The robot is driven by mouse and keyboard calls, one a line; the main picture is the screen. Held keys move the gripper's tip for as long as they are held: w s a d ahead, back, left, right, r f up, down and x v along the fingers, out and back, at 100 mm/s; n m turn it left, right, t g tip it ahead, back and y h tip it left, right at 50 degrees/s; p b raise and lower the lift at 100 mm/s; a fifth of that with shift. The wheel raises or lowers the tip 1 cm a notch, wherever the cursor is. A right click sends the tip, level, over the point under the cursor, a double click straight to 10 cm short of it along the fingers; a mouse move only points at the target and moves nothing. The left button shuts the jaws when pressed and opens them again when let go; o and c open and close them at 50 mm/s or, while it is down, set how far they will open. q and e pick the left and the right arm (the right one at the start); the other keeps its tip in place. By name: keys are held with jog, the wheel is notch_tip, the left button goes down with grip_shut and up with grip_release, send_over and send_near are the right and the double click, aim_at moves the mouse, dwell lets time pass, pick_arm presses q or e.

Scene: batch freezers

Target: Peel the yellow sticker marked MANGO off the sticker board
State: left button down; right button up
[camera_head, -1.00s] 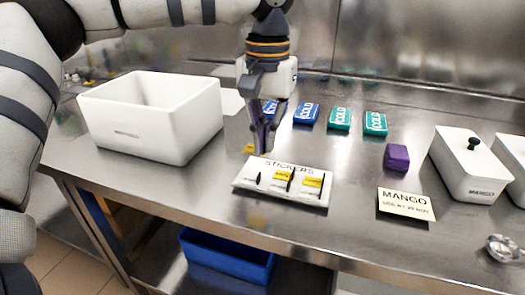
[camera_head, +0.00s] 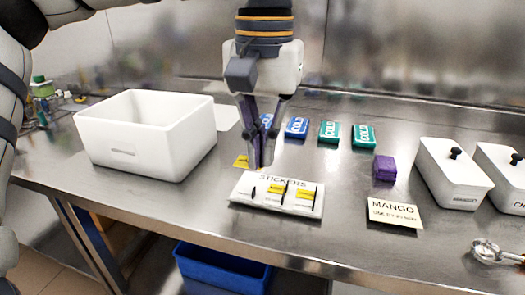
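The white sticker board (camera_head: 240,199), headed STICKERS, lies tilted up on the steel counter. Two yellow stickers show on it, a middle one (camera_head: 276,188) and a right one (camera_head: 305,194); their print is too small to read. The board's left place shows a dark mark and no yellow. My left gripper (camera_head: 263,164) points down just behind the board's upper edge, its fingertips together. My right gripper is out of view.
A large white bin (camera_head: 150,150) stands left. Blue (camera_head: 297,127) and green (camera_head: 330,131) COLD packs lie behind. A purple block (camera_head: 385,168), a MANGO card (camera_head: 394,214), lidded white tubs (camera_head: 452,180) and a metal scoop (camera_head: 487,251) are right. Counter in front of the board is clear.

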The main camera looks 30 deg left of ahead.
pick_arm(q)
jog(key=shift+r, duration=1.85)
